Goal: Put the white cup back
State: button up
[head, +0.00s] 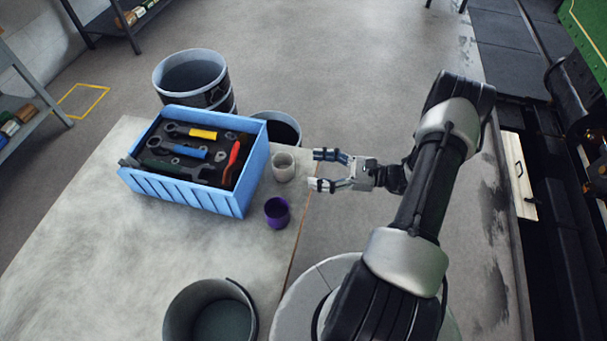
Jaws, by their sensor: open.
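The white cup (284,167) stands upright on the table, close to its right edge and just right of the blue crate. My gripper (314,170) is to the right of the cup, past the table edge in the picture. Its two fingers are spread apart and point left toward the cup. Nothing is between the fingers, and they appear apart from the cup. A purple cup (277,213) stands on the table just in front of the white cup.
The blue crate (190,190) holds several tools. A grey bucket (209,312) is at the table's front. Behind the table stand a large dark drum (192,76) and a smaller container (277,125). The table's left part (70,240) is clear. Shelves (24,106) are at far left.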

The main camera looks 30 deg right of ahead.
jog(key=s+a+r+n+g+h, duration=0.2)
jog(key=a+r+n+g, duration=0.45)
jog(key=r, duration=0.25)
jog(key=s+a+r+n+g+h, duration=0.1)
jog(key=s+a+r+n+g, duration=0.2)
jog(key=a+r+n+g, duration=0.35)
jog(key=s+a+r+n+t+h, duration=0.4)
jog(key=s+r+n+t+h, duration=0.2)
jog(key=s+r+n+h, duration=0.4)
jog(key=shift+s+r+n, duration=0.95)
jog(key=shift+r+n, duration=0.35)
jog(key=shift+r, duration=0.05)
jog(key=shift+a, duration=0.1)
